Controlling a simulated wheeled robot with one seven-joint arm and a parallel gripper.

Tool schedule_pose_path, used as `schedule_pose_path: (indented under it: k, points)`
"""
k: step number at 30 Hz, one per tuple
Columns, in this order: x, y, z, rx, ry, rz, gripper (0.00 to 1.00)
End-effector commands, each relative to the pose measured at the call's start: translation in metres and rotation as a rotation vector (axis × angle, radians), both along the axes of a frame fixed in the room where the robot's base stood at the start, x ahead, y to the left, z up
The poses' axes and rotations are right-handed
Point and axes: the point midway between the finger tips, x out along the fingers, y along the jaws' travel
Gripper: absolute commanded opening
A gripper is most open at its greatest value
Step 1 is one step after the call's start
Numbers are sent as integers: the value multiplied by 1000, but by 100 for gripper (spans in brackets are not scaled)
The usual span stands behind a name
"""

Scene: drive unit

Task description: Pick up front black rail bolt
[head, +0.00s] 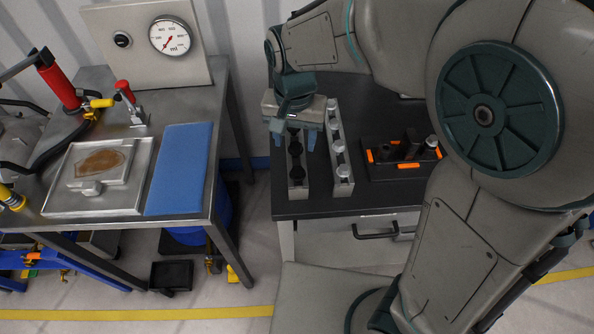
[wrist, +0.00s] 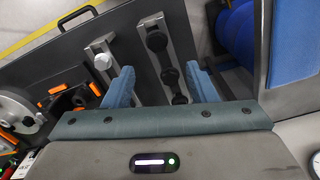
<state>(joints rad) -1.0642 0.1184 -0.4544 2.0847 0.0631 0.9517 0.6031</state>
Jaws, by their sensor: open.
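The black-bolt rail (head: 297,188) is a narrow grey bar on the dark table top, with several black bolts standing in a row. The front black rail bolt (head: 297,172) is the one nearest the drawer side; in the wrist view it is near the top of its rail (wrist: 156,41). My gripper (head: 293,140) is open and points down over this rail, behind the front bolt. In the wrist view its two blue fingers (wrist: 161,84) stand apart on either side of the rail, with another black bolt (wrist: 170,77) seen between them. The fingers hold nothing. My gripper partly hides the rail's back end.
A parallel rail with silver bolts (head: 338,158) stands close on the right. Farther right is a black tray with orange parts (head: 396,170). A metal workbench with a blue pad (head: 179,170) is at the left.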

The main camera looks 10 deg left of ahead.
Motion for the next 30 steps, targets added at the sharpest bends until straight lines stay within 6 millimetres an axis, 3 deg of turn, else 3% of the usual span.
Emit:
schedule_pose_path:
  k: [6,14,24,30]
  points:
    - [0,0,-41,-2,3,1,52]
    - [0,-2,-59,-2,1,1,52]
    - [-1,-7,-101,-2,1,0,52]
    - [0,-7,-105,0,0,1,52]
